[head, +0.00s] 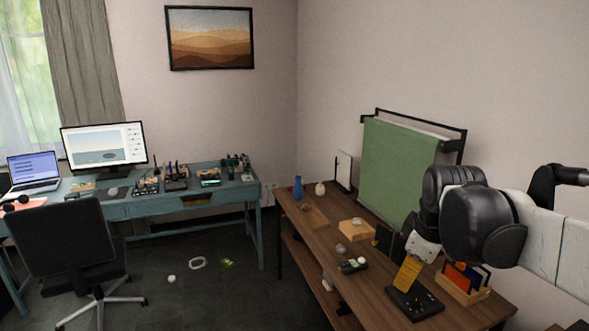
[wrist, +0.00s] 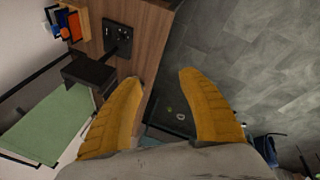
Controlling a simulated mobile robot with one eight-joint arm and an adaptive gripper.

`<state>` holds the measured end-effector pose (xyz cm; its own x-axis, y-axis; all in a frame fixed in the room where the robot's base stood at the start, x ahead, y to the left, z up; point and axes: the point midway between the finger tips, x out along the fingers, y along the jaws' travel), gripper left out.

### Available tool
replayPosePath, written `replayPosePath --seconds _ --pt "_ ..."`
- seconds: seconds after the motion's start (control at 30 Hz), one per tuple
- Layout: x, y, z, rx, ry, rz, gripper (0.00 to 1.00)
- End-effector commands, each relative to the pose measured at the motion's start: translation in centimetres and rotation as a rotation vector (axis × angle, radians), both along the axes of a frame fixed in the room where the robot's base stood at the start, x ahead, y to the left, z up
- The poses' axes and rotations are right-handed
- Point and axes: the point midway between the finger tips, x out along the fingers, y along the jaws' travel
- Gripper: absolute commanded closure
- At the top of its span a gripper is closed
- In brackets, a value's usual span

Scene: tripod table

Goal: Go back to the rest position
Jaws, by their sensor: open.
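My gripper (head: 408,272) shows in the head view at the right, at the end of my black and white arm. It appears over the front part of the wooden table (head: 345,262). In the wrist view my gripper (wrist: 162,76) has two yellow ribbed fingers spread wide apart, with nothing between them. Below the gap are the table's edge and the dark floor. A black board with small parts (head: 414,303) appears just below the gripper in the head view. It also shows in the wrist view (wrist: 117,38), beyond the left finger.
A wooden holder with coloured cards (head: 463,288) stands right of the board. A green backdrop (head: 395,175) stands at the table's back. A blue vase (head: 297,188) and a wooden block (head: 356,231) are farther left. A blue desk (head: 150,205) and chair (head: 70,255) stand at left.

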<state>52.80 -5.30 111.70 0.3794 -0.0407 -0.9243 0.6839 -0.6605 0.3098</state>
Motion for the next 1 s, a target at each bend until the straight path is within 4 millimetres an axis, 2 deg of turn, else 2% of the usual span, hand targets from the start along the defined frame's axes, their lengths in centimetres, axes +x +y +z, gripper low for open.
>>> replayPosePath --seconds 0.03,0.2,0.3,0.4,0.6,1.0 --pt "-2.4 0.9 -0.1 0.035 -0.027 -0.073 0.53" --pt "-9.3 3.2 -1.5 0.190 -0.127 -0.360 0.53" --pt "-12.5 4.2 -3.0 0.283 -0.174 -0.505 0.53" --pt "-14.8 4.8 -4.5 0.361 -0.206 -0.613 0.53" --pt "-16.7 5.3 -6.0 0.440 -0.234 -0.719 0.53" --pt "-16.8 5.3 -6.0 0.446 -0.235 -0.726 0.53"
